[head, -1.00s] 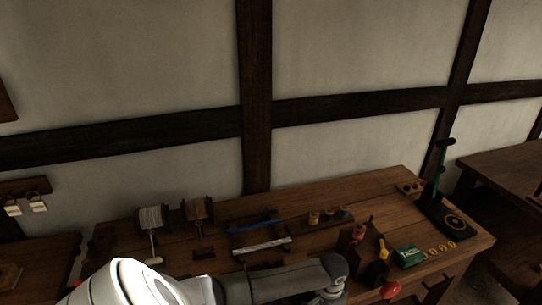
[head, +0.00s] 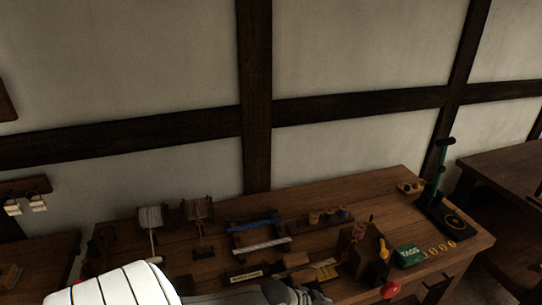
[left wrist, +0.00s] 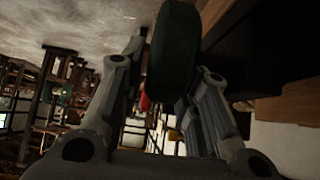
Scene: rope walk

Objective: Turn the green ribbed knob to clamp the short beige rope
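In the left wrist view, a dark green rounded knob (left wrist: 174,60) stands between the two fingers of my left gripper (left wrist: 168,62) and runs out of the top edge. The fingers are close on both sides of it; I cannot tell whether both press on it. In the head view my left gripper (head: 312,296) is at the bottom edge, dark and partly cut off, and I cannot make out the knob there. A short pale beige rope (head: 262,246) lies across a dark wooden holder on the bench. My right gripper is not in view.
The wooden bench (head: 385,190) also carries spools (head: 150,217), a blue rope (head: 255,226), a green tacks box (head: 407,256), a yellow-handled item (head: 384,249) and a red ball (head: 390,289). A stand with a green handle (head: 441,160) rises at the right end.

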